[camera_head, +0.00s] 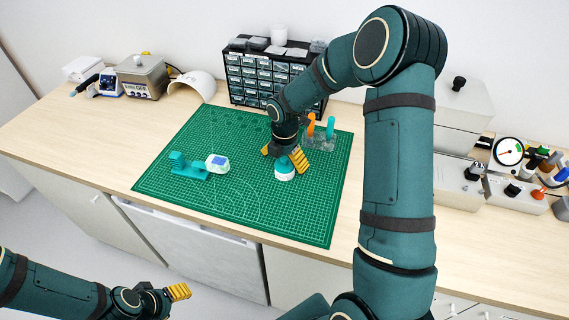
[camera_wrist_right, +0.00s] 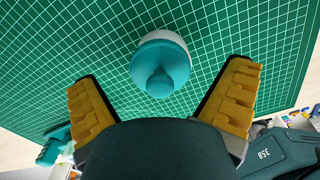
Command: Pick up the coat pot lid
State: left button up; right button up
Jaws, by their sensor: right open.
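The coat pot lid (camera_wrist_right: 160,68) is a round teal cap with a knob, on a white pot (camera_wrist_right: 168,36) on the green cutting mat. In the head view the lid (camera_head: 285,165) sits near the mat's middle right, on the white pot (camera_head: 285,175). My right gripper (camera_head: 284,156) is right by the pot, pointing down. In the right wrist view its yellow fingers (camera_wrist_right: 165,97) are spread wide, with the lid ahead between them and not touched. My left gripper (camera_head: 178,292) is low at the left, in front of the bench; its finger opening cannot be made out.
A teal stand (camera_head: 189,170) with a white and blue piece (camera_head: 217,163) is left on the mat (camera_head: 255,215). A clear rack with orange and teal tools (camera_head: 320,138) stands just behind the right gripper. A drawer cabinet (camera_head: 262,80) is behind. The mat's front is clear.

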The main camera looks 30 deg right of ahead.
jog(key=c, duration=1.1)
jog(key=shift+c, duration=0.7)
